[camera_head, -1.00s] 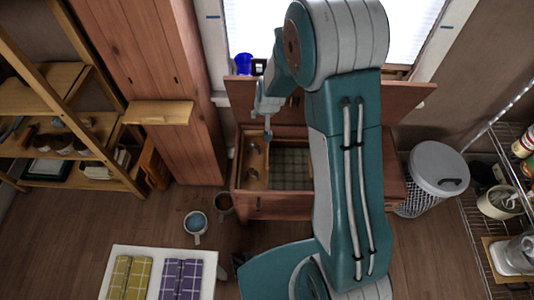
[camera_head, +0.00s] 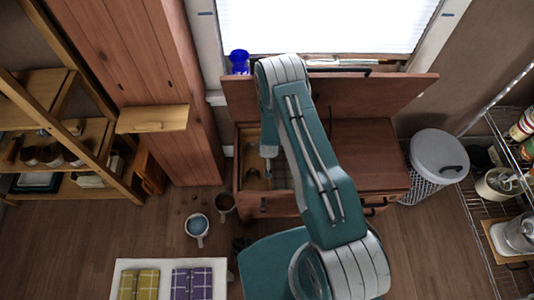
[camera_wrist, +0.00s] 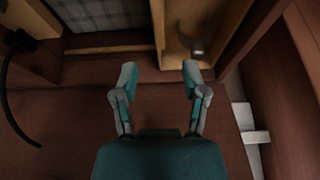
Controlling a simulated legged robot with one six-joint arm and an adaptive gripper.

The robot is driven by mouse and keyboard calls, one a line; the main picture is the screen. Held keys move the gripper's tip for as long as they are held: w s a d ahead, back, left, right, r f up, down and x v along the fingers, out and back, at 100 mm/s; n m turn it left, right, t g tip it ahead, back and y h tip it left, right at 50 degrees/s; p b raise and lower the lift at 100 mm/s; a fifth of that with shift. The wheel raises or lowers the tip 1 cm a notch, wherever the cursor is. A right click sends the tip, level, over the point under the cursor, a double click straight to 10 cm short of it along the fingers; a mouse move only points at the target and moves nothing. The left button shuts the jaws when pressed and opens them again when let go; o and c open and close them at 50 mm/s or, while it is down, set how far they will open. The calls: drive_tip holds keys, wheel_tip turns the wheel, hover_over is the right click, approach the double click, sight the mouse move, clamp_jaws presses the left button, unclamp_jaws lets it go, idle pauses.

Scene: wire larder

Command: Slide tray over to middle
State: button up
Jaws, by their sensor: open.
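The small light-wood tray (camera_head: 243,170) sits at the left end inside the open wooden chest (camera_head: 285,207). In the wrist view the tray's side wall (camera_wrist: 159,22) is at upper centre, with a metal object (camera_wrist: 196,48) inside the tray. A checked cloth (camera_wrist: 103,13) lies beside the tray on the chest floor. My gripper (camera_wrist: 160,73) is open and empty. In the wrist picture its fingertips lie just below the tray's end, with the side wall lined up between them; I cannot tell the height gap. In the head view my arm hides part of the chest.
The chest's raised lid (camera_head: 240,95) stands behind. A wire bin (camera_head: 438,155) is at the right. A white board (camera_head: 225,280) holds folded cloths.

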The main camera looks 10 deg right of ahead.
drive_tip(key=x, duration=1)
drive_tip(key=shift+w+f, duration=0.15)
drive_tip(key=shift+f, duration=0.15)
clamp_jaws()
